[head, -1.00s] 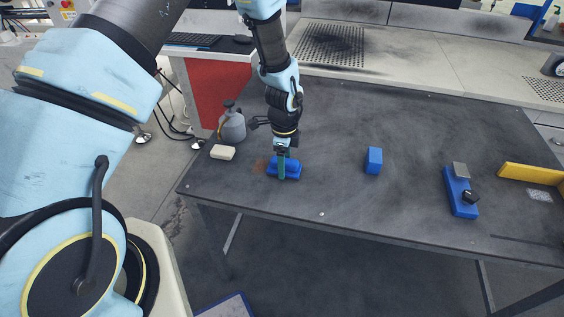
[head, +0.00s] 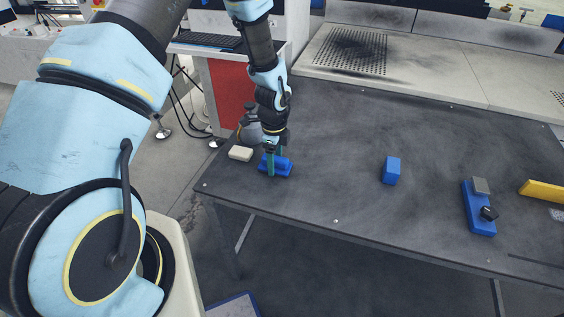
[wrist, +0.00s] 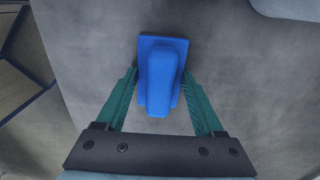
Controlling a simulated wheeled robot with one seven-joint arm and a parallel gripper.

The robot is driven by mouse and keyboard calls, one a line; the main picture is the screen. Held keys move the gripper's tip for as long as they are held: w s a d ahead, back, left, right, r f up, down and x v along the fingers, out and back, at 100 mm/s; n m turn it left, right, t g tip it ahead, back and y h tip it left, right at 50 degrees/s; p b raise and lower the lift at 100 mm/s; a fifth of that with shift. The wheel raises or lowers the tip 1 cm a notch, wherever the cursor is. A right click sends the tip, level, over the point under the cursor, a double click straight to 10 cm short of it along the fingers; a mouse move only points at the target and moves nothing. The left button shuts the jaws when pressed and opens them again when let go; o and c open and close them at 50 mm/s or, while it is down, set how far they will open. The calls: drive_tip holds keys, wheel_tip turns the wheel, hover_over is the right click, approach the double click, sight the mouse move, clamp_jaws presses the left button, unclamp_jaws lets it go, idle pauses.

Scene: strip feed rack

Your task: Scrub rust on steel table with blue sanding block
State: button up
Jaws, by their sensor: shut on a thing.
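The blue sanding block (head: 284,168) is on the dark steel table (head: 330,150) near its left front corner. It shows in the wrist view as a blue base with a raised rounded grip (wrist: 162,75). My gripper (head: 275,162) points down over it, shut on the block, with a green finger on each side. The wrist view shows the two green fingers (wrist: 160,100) flanking the grip. No rust patch shows now; the block and gripper cover the spot where a brownish one was seen.
A whitish block (head: 240,153) lies just left of the sanding block, with a grey can (head: 250,130) behind it. A small blue block (head: 391,170), a blue tool (head: 478,210) and a yellow angle piece (head: 540,190) stand to the right.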

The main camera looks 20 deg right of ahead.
drive_tip(key=shift+w+a+f, duration=0.1)
drive_tip(key=shift+w+a, duration=0.1)
drive_tip(key=shift+a, duration=0.1)
drive_tip(key=shift+r+p, duration=1.8)
drive_tip(key=shift+r, duration=0.8)
drive_tip(key=shift+d, duration=0.1)
